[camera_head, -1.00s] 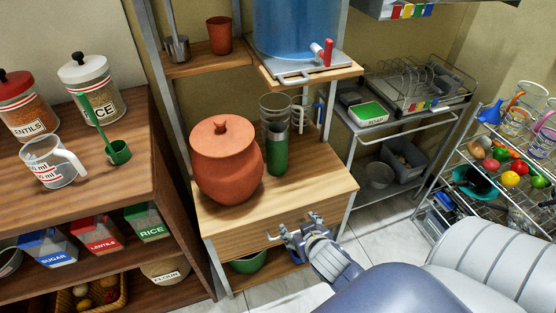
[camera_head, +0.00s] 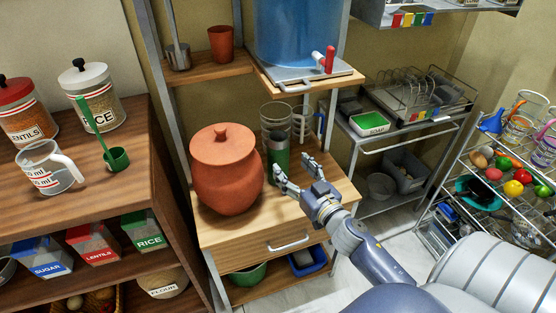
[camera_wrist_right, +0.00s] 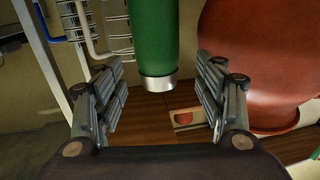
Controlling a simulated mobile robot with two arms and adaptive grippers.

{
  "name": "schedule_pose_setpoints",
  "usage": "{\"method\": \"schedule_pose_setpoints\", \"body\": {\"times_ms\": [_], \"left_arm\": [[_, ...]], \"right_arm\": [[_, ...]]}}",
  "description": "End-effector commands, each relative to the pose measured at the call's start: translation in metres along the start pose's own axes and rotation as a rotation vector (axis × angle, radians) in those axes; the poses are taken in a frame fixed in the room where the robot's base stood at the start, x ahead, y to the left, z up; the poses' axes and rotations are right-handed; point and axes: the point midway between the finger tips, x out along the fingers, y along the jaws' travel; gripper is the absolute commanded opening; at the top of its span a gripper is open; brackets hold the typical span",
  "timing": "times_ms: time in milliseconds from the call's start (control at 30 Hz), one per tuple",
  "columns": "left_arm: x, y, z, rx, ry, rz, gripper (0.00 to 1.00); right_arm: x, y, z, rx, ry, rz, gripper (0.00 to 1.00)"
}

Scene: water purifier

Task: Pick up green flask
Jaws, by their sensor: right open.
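The green flask (camera_head: 279,158) has a grey metal top and stands upright on the wooden shelf (camera_head: 236,231), just right of the clay pot. My right gripper (camera_head: 292,171) is open at the flask's near right side, its fingers pointing toward it. In the right wrist view the flask (camera_wrist_right: 153,40) appears upside down, with its metal end between and slightly beyond the open fingers of the right gripper (camera_wrist_right: 160,95). No contact between fingers and flask can be made out. My left gripper is not in view.
The clay pot (camera_head: 226,170) stands close left of the flask. Clear glasses (camera_head: 275,112) and a mug (camera_head: 303,122) stand close behind it. The blue water tank (camera_head: 296,35) with a red tap (camera_head: 329,58) is above. The shelf front is bare.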

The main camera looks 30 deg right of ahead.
Motion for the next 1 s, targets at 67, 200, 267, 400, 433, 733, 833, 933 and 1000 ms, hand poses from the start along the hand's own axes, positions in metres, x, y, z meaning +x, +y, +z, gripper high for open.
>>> {"method": "schedule_pose_setpoints", "body": {"times_ms": [67,200,267,400,433,733,833,933,1000], "left_arm": [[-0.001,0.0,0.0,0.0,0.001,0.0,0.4],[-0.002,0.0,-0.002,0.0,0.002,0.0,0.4],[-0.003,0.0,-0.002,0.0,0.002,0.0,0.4],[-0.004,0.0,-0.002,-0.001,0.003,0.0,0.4],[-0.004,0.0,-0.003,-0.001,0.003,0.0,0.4],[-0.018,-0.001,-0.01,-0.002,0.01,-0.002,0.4],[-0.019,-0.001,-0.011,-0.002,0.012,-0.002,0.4],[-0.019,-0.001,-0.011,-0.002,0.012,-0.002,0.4],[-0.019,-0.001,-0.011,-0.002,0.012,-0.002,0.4]], "right_arm": [[0.015,0.001,-0.001,-0.004,0.002,0.001,0.64],[0.032,0.0,0.0,-0.002,0.001,0.001,0.64],[0.037,0.001,0.0,-0.001,0.0,0.002,0.64],[0.044,0.001,0.001,-0.003,-0.001,0.002,0.64],[0.048,0.002,0.001,-0.003,0.0,0.002,0.64],[0.086,0.004,0.004,-0.003,0.0,0.003,0.64],[0.091,0.004,0.005,-0.003,-0.002,0.003,0.64],[0.092,0.004,0.005,-0.001,-0.002,0.003,0.64],[0.091,0.004,0.005,-0.001,-0.002,0.003,0.64]]}}
